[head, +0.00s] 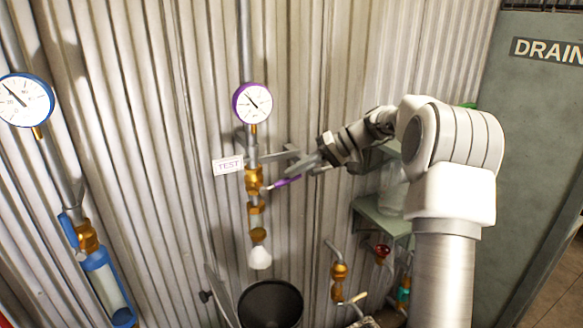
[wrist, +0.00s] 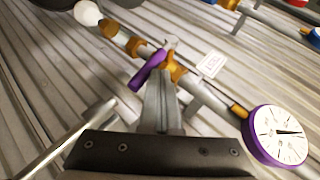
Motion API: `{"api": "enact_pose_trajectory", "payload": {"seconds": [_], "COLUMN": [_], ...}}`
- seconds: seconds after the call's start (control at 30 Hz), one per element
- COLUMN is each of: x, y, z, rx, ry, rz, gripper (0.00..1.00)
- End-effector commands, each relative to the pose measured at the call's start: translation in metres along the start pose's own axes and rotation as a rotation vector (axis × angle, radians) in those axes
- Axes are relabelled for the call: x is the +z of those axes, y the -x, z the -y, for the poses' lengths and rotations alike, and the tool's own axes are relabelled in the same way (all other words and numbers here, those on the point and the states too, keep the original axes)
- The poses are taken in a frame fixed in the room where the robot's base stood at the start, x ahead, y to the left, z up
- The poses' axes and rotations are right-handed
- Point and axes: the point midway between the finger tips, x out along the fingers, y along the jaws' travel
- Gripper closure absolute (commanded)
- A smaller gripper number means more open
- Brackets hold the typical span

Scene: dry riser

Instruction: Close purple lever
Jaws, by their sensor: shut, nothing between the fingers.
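The purple lever (head: 287,182) sticks out to the right, roughly sideways, from a brass valve (head: 254,181) on a vertical pipe under the purple-rimmed gauge (head: 253,103). In the wrist view the purple lever (wrist: 147,71) shows just beyond and left of my fingers, with the brass valve (wrist: 174,69) beside it. My gripper (head: 314,163) is shut and empty, close to the lever's outer end and slightly above it in the head view. In the wrist view my gripper (wrist: 163,85) partly overlaps the valve area. I cannot tell whether it touches the lever.
A TEST label (head: 228,165) hangs left of the valve. A blue-rimmed gauge (head: 24,99) and blue valve pipe stand at far left. A black bucket (head: 270,304) is below. Smaller brass valves (head: 339,271) sit lower right. A grey DRAIN cabinet (head: 530,130) is at right.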

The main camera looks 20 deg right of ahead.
Motion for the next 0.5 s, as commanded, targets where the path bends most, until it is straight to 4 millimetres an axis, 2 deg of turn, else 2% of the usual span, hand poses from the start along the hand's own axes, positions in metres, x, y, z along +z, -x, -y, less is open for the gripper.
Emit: {"api": "enact_pose_trajectory", "payload": {"seconds": [0.17,0.5], "x": [0.001,0.002], "y": [-0.003,-0.004], "z": [-0.012,-0.018], "rx": [-0.092,-0.171], "ry": [-0.048,-0.087], "rz": [0.001,0.003], "gripper": [1.0,1.0]}}
